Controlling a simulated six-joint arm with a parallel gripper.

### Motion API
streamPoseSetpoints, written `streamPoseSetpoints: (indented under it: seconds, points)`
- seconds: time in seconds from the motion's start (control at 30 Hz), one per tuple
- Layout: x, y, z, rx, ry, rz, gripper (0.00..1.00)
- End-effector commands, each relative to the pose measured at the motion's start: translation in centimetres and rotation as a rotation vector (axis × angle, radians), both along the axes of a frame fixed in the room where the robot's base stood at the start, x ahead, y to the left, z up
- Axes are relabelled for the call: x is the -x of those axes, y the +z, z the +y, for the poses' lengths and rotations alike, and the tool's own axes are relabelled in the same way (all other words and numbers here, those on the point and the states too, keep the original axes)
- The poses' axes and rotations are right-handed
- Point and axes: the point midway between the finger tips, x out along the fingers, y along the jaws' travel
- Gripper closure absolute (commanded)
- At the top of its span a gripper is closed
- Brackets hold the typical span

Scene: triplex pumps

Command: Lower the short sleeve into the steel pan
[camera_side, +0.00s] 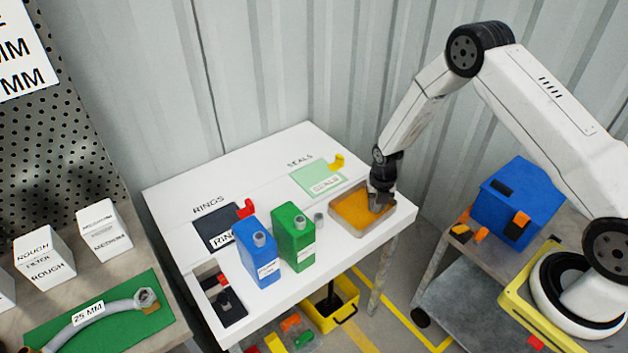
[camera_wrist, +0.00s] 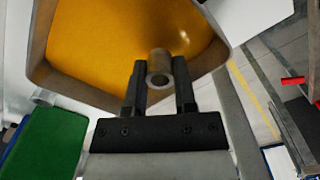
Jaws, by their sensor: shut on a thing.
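The steel pan (camera_side: 337,222) sits at the right end of the white table, with an amber-orange bottom or liquid inside. It fills the upper part of the wrist view (camera_wrist: 228,30). My gripper (camera_side: 379,204) is at the pan's right side, pointing down. In the wrist view my gripper (camera_wrist: 160,85) is shut on a short grey sleeve (camera_wrist: 159,65), a hollow tube seen end-on between the fingers. The sleeve overlaps the pan's near rim in that view; I cannot tell its height above the amber surface. In the side view the sleeve is hidden by the gripper.
A green can (camera_side: 293,238) and a blue can (camera_side: 257,252) stand left of the pan, with a small grey cylinder (camera_side: 319,219) between green can and pan. A green SEALS mat (camera_side: 318,178) lies behind. The table's right edge is close to the pan.

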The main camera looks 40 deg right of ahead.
Motion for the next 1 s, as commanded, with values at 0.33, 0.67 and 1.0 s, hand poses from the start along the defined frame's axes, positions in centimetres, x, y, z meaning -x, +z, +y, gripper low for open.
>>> streamPoseSetpoints:
  seconds: [0.33, 0.67, 1.0]
  points:
    - [0.0, -0.4, 0.0, 0.000, 0.000, 0.000, 1.00]
    - [0.0, -0.7, 0.0, 0.000, 0.000, 0.000, 1.00]
    - [0.0, -1.1, 0.0, 0.001, 0.000, -0.001, 1.00]
